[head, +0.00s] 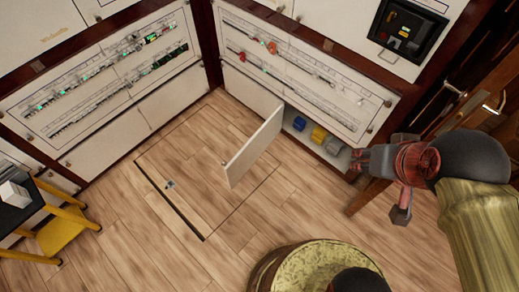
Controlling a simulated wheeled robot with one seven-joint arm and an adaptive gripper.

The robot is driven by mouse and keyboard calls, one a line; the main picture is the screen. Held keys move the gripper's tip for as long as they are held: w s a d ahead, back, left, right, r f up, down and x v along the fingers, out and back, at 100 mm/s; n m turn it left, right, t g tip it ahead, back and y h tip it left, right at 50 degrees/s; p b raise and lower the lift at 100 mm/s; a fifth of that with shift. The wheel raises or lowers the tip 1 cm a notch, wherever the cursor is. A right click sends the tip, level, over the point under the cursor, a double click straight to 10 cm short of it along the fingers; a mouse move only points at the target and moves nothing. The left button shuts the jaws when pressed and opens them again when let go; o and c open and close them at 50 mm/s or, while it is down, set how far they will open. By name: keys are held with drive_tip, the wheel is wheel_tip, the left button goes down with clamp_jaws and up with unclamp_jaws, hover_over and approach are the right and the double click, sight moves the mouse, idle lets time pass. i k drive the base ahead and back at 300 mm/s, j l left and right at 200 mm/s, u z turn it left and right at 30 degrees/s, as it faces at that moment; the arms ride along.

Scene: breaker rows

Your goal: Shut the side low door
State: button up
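The low door (256,148) is a white panel standing open. It swings out over the floor from the bottom of the right-hand cabinet, with a small knob (225,163) near its free edge. Its low compartment (290,124) shows blue and yellow items inside. My gripper (358,160) is to the right of the door, near the right end of the compartment. It is apart from the door and points left. Its fingertips are small and dark here, so I cannot tell whether they are apart.
Breaker rows (290,72) run above the compartment. Another low panel (252,90) to the left is closed. A floor hatch outline (190,200) lies below the door. A yellow-framed stool (62,232) stands at the left. The floor between is clear.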

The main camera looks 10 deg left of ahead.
sight(242, 161)
drive_tip(key=j+z, duration=0.15)
drive_tip(key=z, duration=0.25)
drive_tip(key=j+z, duration=0.15)
drive_tip(key=z, duration=0.2)
drive_tip(key=j+z, duration=0.15)
drive_tip(key=z, duration=0.25)
drive_tip(key=k+j, duration=0.1)
drive_tip(key=j, duration=1.55)
drive_tip(key=k+j, duration=0.15)
drive_tip(key=j, duration=1.45)
drive_tip(key=k+l+u, duration=0.45)
drive_tip(key=k+u, duration=0.15)
